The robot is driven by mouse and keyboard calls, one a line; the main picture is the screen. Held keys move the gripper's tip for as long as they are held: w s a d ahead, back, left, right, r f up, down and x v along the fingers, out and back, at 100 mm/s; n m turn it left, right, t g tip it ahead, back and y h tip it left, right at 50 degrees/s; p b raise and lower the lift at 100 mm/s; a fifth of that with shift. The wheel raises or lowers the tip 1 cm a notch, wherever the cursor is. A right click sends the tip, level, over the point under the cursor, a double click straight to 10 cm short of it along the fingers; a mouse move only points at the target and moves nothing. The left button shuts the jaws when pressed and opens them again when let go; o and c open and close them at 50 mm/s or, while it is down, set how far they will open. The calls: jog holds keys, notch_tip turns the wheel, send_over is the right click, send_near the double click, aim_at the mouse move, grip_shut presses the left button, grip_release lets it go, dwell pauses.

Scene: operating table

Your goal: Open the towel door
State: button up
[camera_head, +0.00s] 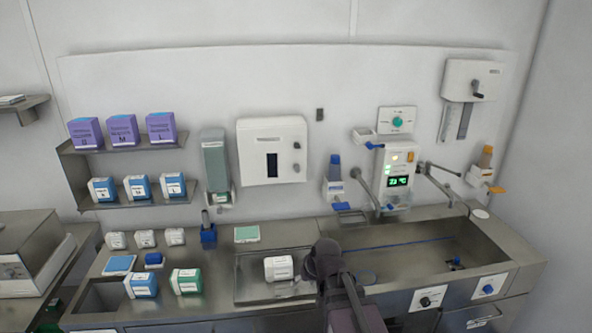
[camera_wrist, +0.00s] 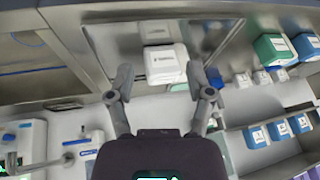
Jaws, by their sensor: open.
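No part is clearly marked as the towel door. A white wall-mounted dispenser (camera_head: 272,140) in the head view has a dark upright window and two knobs on its right side, and its front looks closed. My gripper (camera_wrist: 160,72) is open and empty in the wrist view, its two dark fingers spread apart. In the head view my dark arm stands over the counter in the lower middle, below and to the right of the dispenser, apart from it. The fingertips are hard to make out there.
A white labelled box (camera_head: 279,268) lies in the recessed tray beside my arm; it also shows in the wrist view (camera_wrist: 161,63). The sink (camera_head: 420,255) is on the right. Shelves with purple boxes (camera_head: 122,130) are on the left. Wall below the dispenser is clear.

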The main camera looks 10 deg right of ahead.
jog(key=w+a+r+t+y, duration=0.25)
jog(key=w+r+t, duration=0.2)
jog(key=w, duration=0.45)
jog(key=m+t+h+p, duration=0.1)
jog(key=m+t+h, duration=0.4)
jog(key=t, duration=0.4)
send_near(297, 171)
jog(key=s, duration=0.3)
jog(key=shift+f, duration=0.1)
jog(key=shift+w, duration=0.15)
jog(key=w, duration=1.3)
jog(key=shift+w, duration=0.3)
